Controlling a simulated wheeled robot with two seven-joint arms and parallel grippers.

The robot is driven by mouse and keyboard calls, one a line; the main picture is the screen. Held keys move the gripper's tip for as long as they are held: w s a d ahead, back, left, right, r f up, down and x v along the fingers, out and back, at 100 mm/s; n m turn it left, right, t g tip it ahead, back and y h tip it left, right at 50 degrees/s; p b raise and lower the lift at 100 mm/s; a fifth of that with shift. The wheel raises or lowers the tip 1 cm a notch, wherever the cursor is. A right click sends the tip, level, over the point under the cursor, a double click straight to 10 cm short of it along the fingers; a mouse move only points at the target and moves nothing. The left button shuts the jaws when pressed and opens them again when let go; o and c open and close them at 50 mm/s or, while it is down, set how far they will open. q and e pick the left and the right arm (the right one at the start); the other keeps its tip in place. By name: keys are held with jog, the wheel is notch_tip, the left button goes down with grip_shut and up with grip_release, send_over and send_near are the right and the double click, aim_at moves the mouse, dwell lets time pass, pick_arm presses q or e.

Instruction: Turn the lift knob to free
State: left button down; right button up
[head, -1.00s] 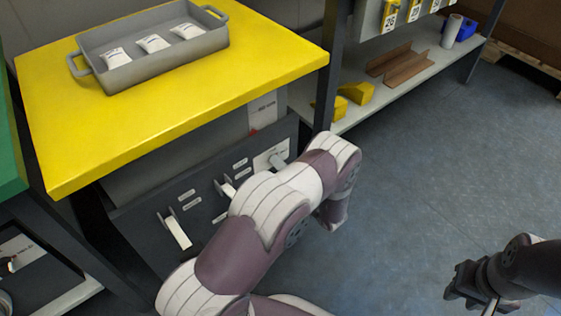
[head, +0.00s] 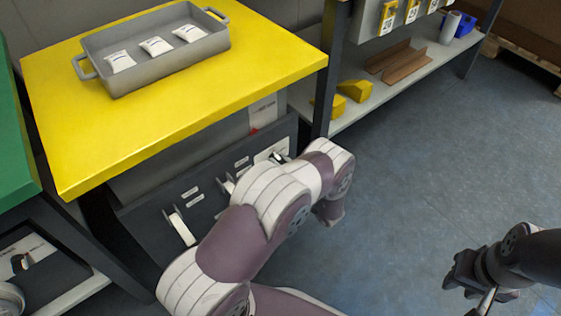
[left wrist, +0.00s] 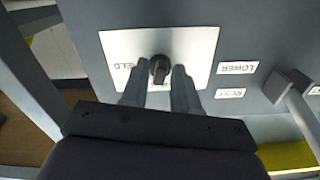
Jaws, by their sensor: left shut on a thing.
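The lift knob (left wrist: 160,66) is a dark round knob on a white plate (left wrist: 198,42) on the grey front panel. In the left wrist view my left gripper (left wrist: 160,86) has its two fingers on either side of the knob, shut on it. Part of a label reading like "HELD" (left wrist: 124,66) shows upside down beside the knob. In the head view the white plate shows at the panel's right end, below the yellow table, and my left arm hides most of the gripper. My right gripper (head: 468,276) hangs over the floor at lower right, and its finger gap is unclear.
White levers (head: 180,228) stick out of the same panel left of the knob; one lever (left wrist: 300,105) also shows in the wrist view. The yellow table (head: 180,115) above carries a grey tray (head: 160,75) with white packets. Open floor (head: 420,170) lies to the right.

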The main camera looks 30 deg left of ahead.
pick_arm(q)
jog(key=shift+n, duration=1.1)
jog(key=c, duration=1.2)
grip_release()
jog(key=shift+o, duration=0.2)
jog(key=p+v, duration=0.4)
jog(key=v, duration=0.8)
jog(key=shift+d, duration=0.35)
jog(key=shift+s+f, duration=0.1)
jog(key=shift+s, duration=0.05)
